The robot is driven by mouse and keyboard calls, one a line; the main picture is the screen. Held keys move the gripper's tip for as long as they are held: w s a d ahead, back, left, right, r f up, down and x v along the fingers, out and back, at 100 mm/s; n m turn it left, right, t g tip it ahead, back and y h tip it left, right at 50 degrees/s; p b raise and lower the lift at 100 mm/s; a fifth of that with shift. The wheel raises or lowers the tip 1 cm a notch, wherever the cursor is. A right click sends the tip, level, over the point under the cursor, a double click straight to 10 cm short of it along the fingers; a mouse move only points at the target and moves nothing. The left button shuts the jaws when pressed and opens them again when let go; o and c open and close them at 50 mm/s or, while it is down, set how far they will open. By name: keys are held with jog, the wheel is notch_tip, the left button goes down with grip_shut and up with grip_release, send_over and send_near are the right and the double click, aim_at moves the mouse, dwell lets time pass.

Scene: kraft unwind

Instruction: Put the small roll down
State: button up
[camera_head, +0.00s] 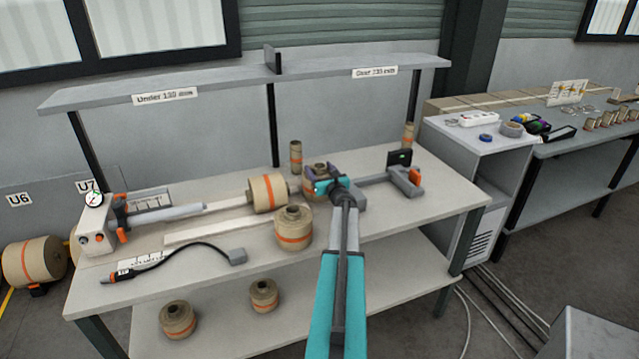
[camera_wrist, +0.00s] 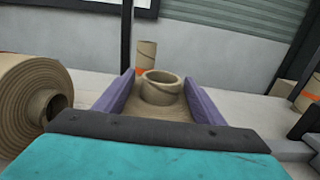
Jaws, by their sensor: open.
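A small brown kraft roll (camera_head: 312,193) stands upright on the workbench (camera_head: 440,205), its core facing up. My gripper (camera_head: 323,180) is open, with its purple fingers either side of this roll. In the wrist view the roll's core (camera_wrist: 162,88) rises between the two fingers, and my gripper (camera_wrist: 158,82) reaches past its sides. I cannot tell whether the fingers touch it. The roll's lower part is hidden by my gripper.
A roll (camera_head: 268,193) sits on the horizontal shaft just left. Another roll (camera_head: 293,229) stands in front. A narrow roll (camera_head: 296,157) stands behind, another (camera_head: 408,135) at the back right. The upper shelf (camera_head: 230,80) overhangs the back. The bench's front right is clear.

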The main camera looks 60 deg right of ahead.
dwell(0.4)
jog(key=shift+r, duration=0.1)
grip_shut()
